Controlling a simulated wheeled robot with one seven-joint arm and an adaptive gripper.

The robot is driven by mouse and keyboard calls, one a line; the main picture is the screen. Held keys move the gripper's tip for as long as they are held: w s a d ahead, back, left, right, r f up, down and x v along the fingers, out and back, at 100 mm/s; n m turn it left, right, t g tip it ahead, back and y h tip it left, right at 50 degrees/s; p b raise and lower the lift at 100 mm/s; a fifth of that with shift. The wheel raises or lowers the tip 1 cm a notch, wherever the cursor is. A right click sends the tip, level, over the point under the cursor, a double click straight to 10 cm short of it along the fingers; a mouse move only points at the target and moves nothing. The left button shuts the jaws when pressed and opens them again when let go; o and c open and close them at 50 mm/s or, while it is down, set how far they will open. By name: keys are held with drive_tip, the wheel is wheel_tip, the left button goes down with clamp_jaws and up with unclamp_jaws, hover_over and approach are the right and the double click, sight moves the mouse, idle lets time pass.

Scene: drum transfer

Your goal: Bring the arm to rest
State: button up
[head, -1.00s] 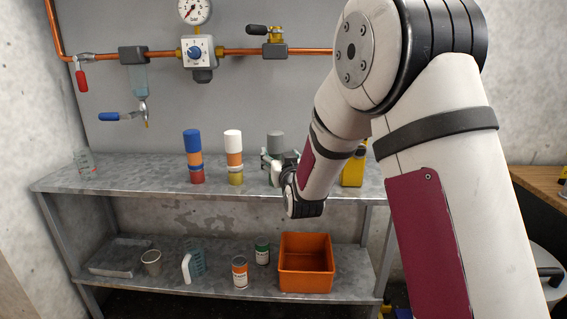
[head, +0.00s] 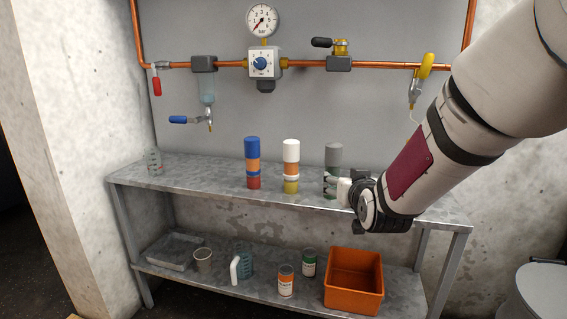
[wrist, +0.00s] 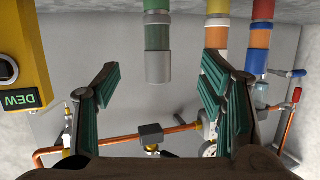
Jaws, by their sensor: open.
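My gripper (head: 333,185) is at the right part of the upper shelf, in front of the grey-topped cylinder (head: 333,153). In the wrist view, my gripper (wrist: 160,68) is open, its two green-padded fingers spread wide. The same cylinder, with grey, dull teal and green bands (wrist: 158,45), appears upside down in the gap between them, and neither finger visibly touches it. My arm reaches in from the right.
A blue-topped stack (head: 252,162) and a white-topped stack (head: 291,165) stand left of the grey-topped cylinder. A yellow device marked DEW (wrist: 20,65) is close beside the left finger. Copper pipework (head: 390,65) runs behind. An orange bin (head: 353,282) sits on the lower shelf.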

drive_tip(key=s+f+g, duration=0.2)
drive_tip(key=s+g, duration=1.3)
drive_tip(key=s, duration=3.3)
wheel_tip(320, 180, up, 30)
drive_tip(key=d+t+p, duration=0.1)
drive_tip(key=t+p, duration=0.3)
drive_tip(key=p, duration=2.4)
drive_tip(key=shift+w+n+p, duration=0.15)
drive_tip(key=shift+n+p, duration=0.15)
drive_tip(key=shift+p, duration=0.1)
